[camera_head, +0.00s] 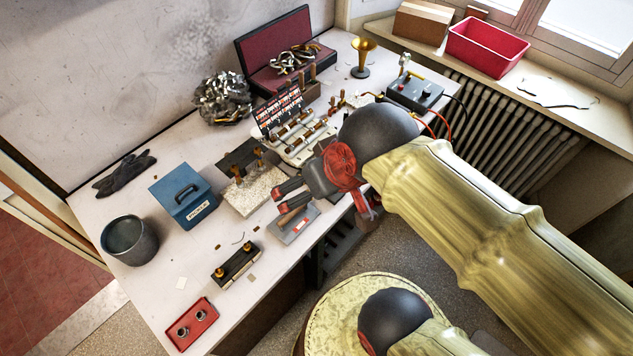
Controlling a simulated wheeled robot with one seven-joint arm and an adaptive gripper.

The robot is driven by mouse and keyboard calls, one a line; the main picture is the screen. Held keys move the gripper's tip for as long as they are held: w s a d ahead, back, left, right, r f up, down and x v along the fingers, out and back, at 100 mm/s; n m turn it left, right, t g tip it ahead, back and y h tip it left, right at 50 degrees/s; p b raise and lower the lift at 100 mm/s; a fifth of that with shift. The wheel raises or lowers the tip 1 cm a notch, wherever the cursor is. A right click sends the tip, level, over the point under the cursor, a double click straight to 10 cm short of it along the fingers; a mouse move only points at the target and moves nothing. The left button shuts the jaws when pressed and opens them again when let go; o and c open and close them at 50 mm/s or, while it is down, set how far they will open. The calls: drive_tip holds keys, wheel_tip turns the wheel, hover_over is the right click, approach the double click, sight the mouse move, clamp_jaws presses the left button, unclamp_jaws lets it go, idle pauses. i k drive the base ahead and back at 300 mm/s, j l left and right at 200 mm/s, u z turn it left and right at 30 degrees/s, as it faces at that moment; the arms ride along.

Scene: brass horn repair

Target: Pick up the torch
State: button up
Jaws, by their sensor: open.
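My gripper (280,200) is open and empty, its dark red-tipped fingers pointing left above the front part of the workbench. A small brass-and-red tool (371,96) lies at the back right of the bench, left of a dark control box (415,94). It may be the torch, but it is too small to tell. Red hoses (440,124) run from the box's side, and my arm hides part of that area. My gripper is in front and to the left of this tool, well apart from it.
A grey tray (306,226) with a wooden-handled tool lies just under my gripper. A blue box (184,196), a grey bucket (130,241) and a red tray (191,325) stand to the left. A brass horn bell (362,50) stands upright behind.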

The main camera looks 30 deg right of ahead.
sight(382, 98)
drive_tip(key=z, duration=1.3)
